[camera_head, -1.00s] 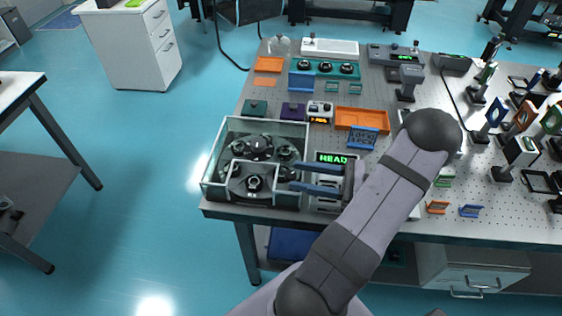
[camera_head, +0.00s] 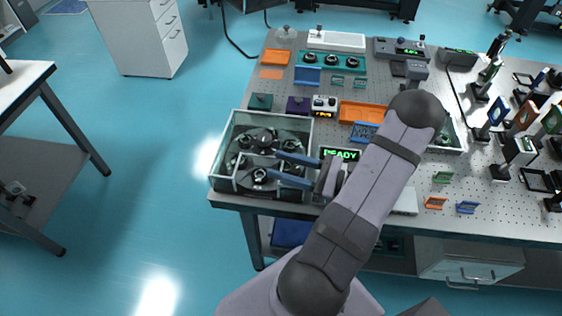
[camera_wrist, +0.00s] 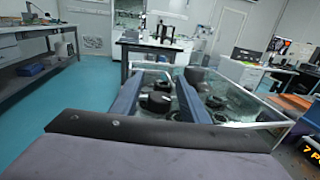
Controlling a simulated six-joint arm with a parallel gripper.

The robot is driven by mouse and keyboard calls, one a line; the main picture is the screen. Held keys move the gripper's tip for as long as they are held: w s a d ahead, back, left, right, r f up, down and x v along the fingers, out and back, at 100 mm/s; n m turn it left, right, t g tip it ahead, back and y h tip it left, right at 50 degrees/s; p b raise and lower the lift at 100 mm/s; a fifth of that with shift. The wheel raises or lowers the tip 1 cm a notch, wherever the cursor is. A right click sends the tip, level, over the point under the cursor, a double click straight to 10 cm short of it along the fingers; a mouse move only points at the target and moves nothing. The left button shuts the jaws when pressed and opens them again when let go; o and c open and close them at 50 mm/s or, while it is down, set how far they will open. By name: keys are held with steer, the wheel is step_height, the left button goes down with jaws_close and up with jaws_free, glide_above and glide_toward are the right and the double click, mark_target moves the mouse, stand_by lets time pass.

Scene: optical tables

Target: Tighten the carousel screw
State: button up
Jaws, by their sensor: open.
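The carousel is in a clear-walled box (camera_head: 224,150) at the table's front left corner, with several dark round parts inside. One dark part with a pale top (camera_head: 260,175) sits near the box's front wall; I cannot tell which part is the carousel screw. My gripper (camera_head: 277,166) is open, its two blue fingers pointing left over the right part of the box. In the wrist view, the fingers (camera_wrist: 159,80) are apart with a black knob (camera_wrist: 155,102) showing between them. I cannot tell whether either finger touches it.
A display reading READY (camera_head: 341,154) stands right of the box. Several optics mounts crowd the table's right side. Open floor lies left of the table.

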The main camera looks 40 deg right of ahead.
steer(key=shift+w+a, duration=0.25)
steer(key=shift+w, duration=0.05)
steer(key=shift+c, duration=0.6)
jaws_close()
steer(key=shift+s+a+f+n+g+y+b, duration=0.1)
steer(key=shift+s+a+n+g+y+b, duration=0.1)
steer(key=shift+n+g+y, duration=0.55)
steer(key=shift+s+a+n+g+y+b, duration=0.1)
steer(key=shift+n+g+y+b, duration=0.1)
steer(key=shift+n+g+y, duration=0.55)
steer(key=shift+s+a+n+g+y, duration=0.1)
steer(key=shift+s+n+g+y, duration=0.05)
steer(key=shift+n+g+y, duration=0.4)
steer(key=shift+s+a+n+g+y, duration=0.15)
steer(key=shift+n+g+y, duration=0.2)
steer(key=shift+g+y, duration=0.25)
steer(key=shift+o, duration=0.6)
jaws_free()
steer(key=shift+d+b, duration=0.1)
steer(key=shift+b, duration=0.2)
